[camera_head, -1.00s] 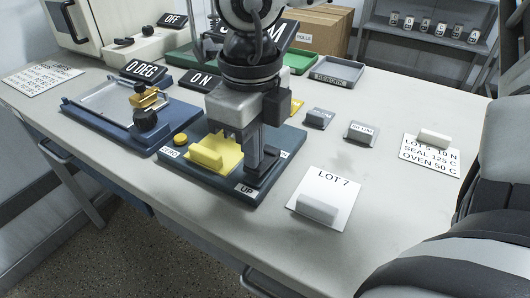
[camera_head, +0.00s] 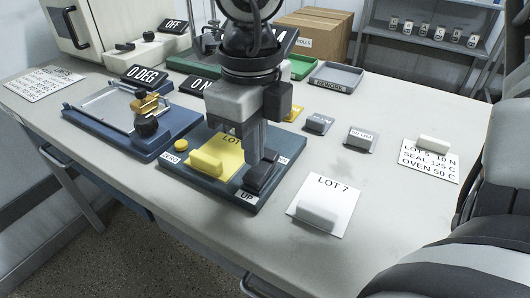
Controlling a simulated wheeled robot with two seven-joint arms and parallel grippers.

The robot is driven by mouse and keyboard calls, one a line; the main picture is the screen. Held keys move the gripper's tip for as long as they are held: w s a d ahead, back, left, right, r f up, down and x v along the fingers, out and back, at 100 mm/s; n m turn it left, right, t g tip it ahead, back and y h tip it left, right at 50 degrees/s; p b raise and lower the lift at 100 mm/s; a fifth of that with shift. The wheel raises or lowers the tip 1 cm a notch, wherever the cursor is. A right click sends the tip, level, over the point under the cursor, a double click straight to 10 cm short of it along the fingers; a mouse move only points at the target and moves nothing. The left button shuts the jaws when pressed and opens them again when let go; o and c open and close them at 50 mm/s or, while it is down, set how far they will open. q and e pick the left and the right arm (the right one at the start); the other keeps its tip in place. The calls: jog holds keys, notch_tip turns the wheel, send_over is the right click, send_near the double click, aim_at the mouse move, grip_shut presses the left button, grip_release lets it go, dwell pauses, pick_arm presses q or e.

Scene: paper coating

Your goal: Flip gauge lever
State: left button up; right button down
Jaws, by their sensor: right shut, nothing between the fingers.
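The gauge (camera_head: 215,197) is a dark blue base on the table, with a yellow round button beside a ZERO label at its left. A yellow LOT card with a raised yellow grip (camera_head: 213,163) lies on it. The black lever (camera_head: 261,178) is at the front right of the base, behind the UP label (camera_head: 247,196). My right gripper (camera_head: 256,158) points down just over the lever's far end, shut and empty. Its fingers partly hide that end, and I cannot tell whether they touch the lever. My left gripper is not in view.
A white LOT 7 card with a grip (camera_head: 318,214) lies right of the gauge. A blue fixture with a brass part (camera_head: 148,104) stands left. Small grey blocks (camera_head: 361,138) and a white LOT card (camera_head: 429,163) lie right. The front right tabletop is mostly clear.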

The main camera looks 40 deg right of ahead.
aim_at(255, 175)
jog(key=shift+r+p, duration=1.1)
jog(key=shift+r, duration=1.15)
